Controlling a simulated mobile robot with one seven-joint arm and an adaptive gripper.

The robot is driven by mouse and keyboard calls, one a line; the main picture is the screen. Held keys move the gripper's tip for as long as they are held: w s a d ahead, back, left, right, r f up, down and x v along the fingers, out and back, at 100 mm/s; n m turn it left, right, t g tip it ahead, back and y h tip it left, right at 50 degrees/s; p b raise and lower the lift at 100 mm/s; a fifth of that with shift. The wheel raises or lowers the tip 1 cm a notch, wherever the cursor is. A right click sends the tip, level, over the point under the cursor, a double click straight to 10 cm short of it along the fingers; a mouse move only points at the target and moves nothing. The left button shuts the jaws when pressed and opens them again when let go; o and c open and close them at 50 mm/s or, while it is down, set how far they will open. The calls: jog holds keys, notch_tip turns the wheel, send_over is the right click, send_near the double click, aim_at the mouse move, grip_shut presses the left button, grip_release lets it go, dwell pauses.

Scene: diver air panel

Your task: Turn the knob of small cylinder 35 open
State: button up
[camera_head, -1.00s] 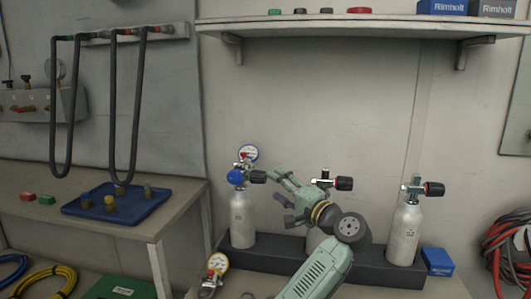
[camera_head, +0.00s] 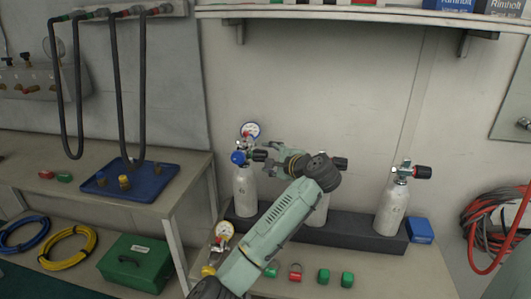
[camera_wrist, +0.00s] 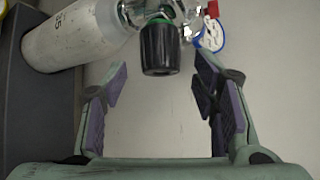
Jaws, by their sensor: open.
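The leftmost small cylinder (camera_head: 245,192) stands upright, with a pressure gauge, a blue part and a black knob (camera_head: 260,155) pointing right. In the wrist view its grey body (camera_wrist: 75,35) lies at the top left, with a mark that seems to read 35. The black knob (camera_wrist: 160,50) hangs at top centre there, with the gauge (camera_wrist: 210,35) behind it. My gripper (camera_head: 271,156) is open just right of the knob. In the wrist view my gripper (camera_wrist: 157,82) has its two purple-padded fingers spread, one to each side below the knob, and nothing between them.
A middle cylinder (camera_head: 318,212) is partly hidden by my arm; a right cylinder (camera_head: 391,208) stands clear. A dark rack (camera_head: 350,228) holds them. A loose gauge (camera_head: 224,231) and several green and red caps lie in front. A shelf (camera_head: 350,13) runs above.

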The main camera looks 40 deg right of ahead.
jog(key=shift+x, duration=1.5)
jog(key=shift+c, duration=0.3)
jog(key=c, duration=1.1)
jog(key=shift+f+b, duration=0.4)
jog(key=shift+b, duration=0.1)
jog(key=shift+c, duration=0.2)
jog(key=n+t+b, duration=0.1)
jog(key=b, duration=0.2)
jog(key=shift+f, duration=0.25)
jog(key=t+b, duration=0.1)
jog(key=b, duration=0.2)
jog(key=shift+n+h, duration=0.4)
jog(key=shift+r+n+t+b, duration=0.3)
jog(key=shift+r+t+b, duration=0.1)
jog(key=shift+t+b, duration=0.3)
jog(key=shift+r, duration=0.1)
